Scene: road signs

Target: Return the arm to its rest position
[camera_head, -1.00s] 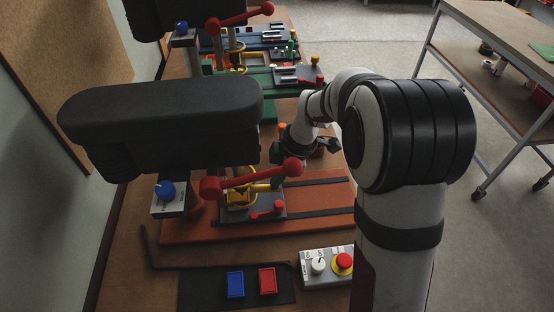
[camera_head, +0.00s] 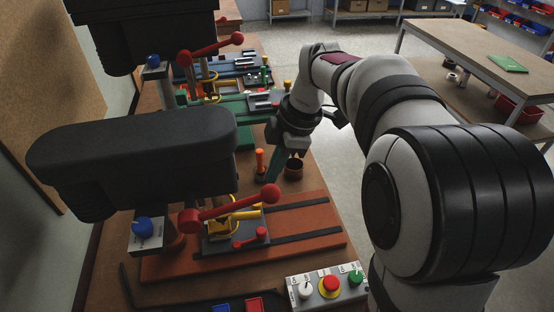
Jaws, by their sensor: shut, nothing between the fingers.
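My arm reaches from the lower right up and over the bench, bent at a high elbow. My gripper (camera_head: 274,168) hangs from the wrist and points down over the middle of the bench, beyond the nearest orange-red base plate (camera_head: 317,211). Its green fingers are shut with nothing between them. The fingertips are near an orange-handled tool and a small dark round cup (camera_head: 294,168); whether they touch anything is hard to tell.
A black machine head (camera_head: 130,158) with a red lever (camera_head: 230,207) stands at the left. A control box (camera_head: 328,287) with white, red and green knobs is at the front. Further coloured stations line the bench behind. A side table (camera_head: 490,55) stands at the right across clear floor.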

